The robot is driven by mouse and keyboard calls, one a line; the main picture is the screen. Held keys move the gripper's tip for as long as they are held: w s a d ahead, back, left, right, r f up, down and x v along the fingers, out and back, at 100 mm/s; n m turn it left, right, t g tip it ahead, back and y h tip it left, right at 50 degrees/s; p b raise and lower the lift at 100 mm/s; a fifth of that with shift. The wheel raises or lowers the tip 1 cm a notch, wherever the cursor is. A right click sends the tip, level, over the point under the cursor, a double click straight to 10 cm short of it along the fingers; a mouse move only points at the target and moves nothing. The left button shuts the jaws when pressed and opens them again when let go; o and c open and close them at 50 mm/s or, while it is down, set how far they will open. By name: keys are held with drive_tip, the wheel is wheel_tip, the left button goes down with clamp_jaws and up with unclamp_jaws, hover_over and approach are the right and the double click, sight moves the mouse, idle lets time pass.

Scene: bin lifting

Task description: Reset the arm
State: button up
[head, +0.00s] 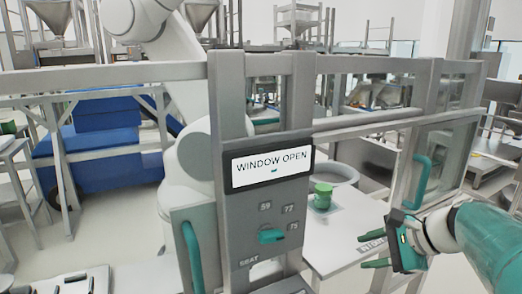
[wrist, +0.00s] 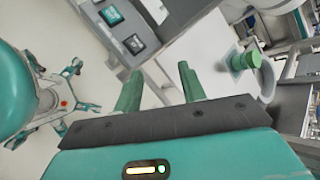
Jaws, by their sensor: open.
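My gripper (head: 368,251) is at the right of the head view, on a teal and white arm that comes in from the right edge. Its two green fingers are apart with nothing between them. In the wrist view, the open fingers (wrist: 158,85) point up the picture toward pale floor and a grey frame. The gripper is in front of a white table (head: 345,222), to the right of the grey control post (head: 265,215) and apart from it.
The post's screen (head: 268,167) reads "WINDOW OPEN". A green cup (head: 322,196) stands on the table; a green item (wrist: 250,59) shows in the wrist view. Grey rails and a glazed panel with a teal handle (head: 418,178) stand close by. A white robot arm (head: 183,70) is behind the rail.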

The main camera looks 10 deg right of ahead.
drive_tip(key=s+a+f+n+h, duration=0.2)
drive_tip(key=s+a+n, duration=0.4)
drive_tip(key=n, duration=0.3)
drive_tip(key=s+a+f+n+g+h, duration=0.1)
drive_tip(key=s+a+f+n+h, duration=0.1)
drive_tip(key=s+a+n+h, duration=0.2)
drive_tip(key=s+a+n, duration=0.3)
drive_tip(key=n, duration=0.2)
drive_tip(key=shift+s+a+f+g, duration=0.15)
drive_tip(key=shift+a+f+g, duration=0.15)
drive_tip(key=shift+a+f, duration=0.05)
drive_tip(key=shift+d, duration=0.15)
